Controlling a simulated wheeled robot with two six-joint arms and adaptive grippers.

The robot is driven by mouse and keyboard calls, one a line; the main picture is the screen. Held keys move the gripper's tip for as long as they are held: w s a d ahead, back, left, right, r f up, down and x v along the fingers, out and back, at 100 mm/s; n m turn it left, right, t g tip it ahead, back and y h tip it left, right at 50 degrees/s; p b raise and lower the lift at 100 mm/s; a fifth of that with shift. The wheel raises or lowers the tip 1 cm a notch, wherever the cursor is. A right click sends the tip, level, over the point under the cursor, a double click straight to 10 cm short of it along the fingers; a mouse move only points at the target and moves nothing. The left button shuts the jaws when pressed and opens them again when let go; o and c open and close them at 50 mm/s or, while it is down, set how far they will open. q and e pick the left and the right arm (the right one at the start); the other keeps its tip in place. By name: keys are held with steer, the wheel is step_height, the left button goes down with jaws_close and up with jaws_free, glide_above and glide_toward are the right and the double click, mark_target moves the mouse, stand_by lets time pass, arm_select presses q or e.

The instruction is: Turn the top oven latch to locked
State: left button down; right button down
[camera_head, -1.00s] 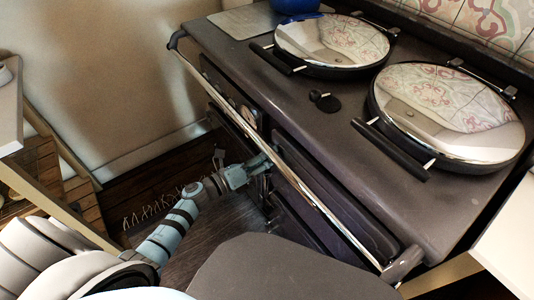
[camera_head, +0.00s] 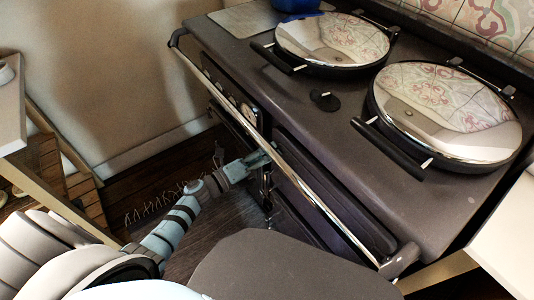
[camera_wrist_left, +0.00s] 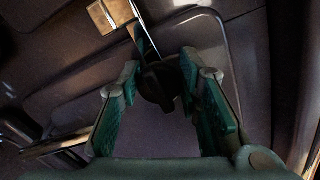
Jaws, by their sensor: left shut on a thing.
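The top oven latch (camera_wrist_left: 156,86) shows in the left wrist view as a dark knob on the dark oven front. A thin bright metal bar (camera_wrist_left: 143,35) runs up and left from beside it. My left gripper (camera_wrist_left: 160,78) is shut on the latch, with its teal finger pads on either side of it. In the head view my left gripper (camera_head: 262,160) is at the cooker front, just below the chrome rail, and the latch there is hidden. The exact angle of the latch is hard to tell. My right gripper is in neither view.
A long chrome rail (camera_head: 300,187) runs along the cooker front, close above my left gripper. Two round chrome lids (camera_head: 332,40) (camera_head: 445,110) are on the cooker top. A white counter (camera_head: 505,240) is at right. Open floor (camera_head: 205,245) lies before the cooker.

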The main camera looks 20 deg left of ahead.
arm_select(q)
steer(key=c, duration=1.2)
jaws_free()
steer(key=shift+w, duration=0.1)
steer(key=shift+o, duration=0.2)
steer(key=v, duration=1.2)
